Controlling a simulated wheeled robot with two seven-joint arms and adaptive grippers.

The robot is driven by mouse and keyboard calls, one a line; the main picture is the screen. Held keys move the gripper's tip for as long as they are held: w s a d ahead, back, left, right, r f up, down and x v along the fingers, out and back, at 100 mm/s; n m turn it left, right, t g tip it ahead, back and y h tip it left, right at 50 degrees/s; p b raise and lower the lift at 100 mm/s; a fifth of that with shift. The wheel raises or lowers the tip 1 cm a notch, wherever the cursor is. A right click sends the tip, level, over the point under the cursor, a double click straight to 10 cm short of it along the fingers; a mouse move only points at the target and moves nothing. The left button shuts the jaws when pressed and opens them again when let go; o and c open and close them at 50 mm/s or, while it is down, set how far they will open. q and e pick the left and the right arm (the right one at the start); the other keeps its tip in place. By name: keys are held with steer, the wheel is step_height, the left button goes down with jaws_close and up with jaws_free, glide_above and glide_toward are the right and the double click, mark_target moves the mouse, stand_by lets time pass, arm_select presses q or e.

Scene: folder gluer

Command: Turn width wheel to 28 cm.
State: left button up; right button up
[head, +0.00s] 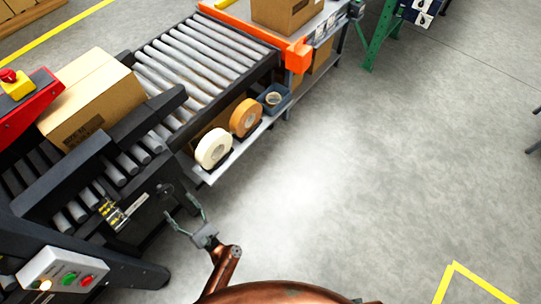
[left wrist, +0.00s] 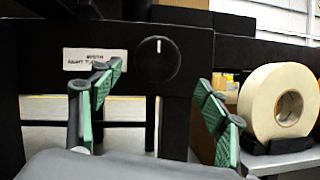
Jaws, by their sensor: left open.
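The width wheel (left wrist: 157,60) is a round black knob on the machine's dark side panel, with a short white mark pointing straight up in the left wrist view. It shows small and dark in the head view (head: 165,189). My left gripper (head: 181,207) is open and empty in front of the panel. In the left wrist view its green-padded fingers (left wrist: 160,85) stand left and right, below the wheel and apart from it. My right gripper is not in view.
A carton (head: 92,95) sits on the machine beside the roller conveyor (head: 200,55). A shelf right of the wheel holds a cream tape roll (head: 213,149) and an orange one (head: 245,118). A button box (head: 62,275) is at lower left.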

mark_target(168, 195)
arm_select(q)
steer(key=shift+n+y, duration=0.3)
steer(key=shift+n, duration=0.2)
steer(key=x, duration=0.7)
steer(key=shift+w+a+r, duration=0.15)
steer(key=shift+a, duration=0.25)
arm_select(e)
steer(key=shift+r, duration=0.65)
arm_select(q)
steer(key=shift+c, duration=0.3)
steer(key=c, duration=1.1)
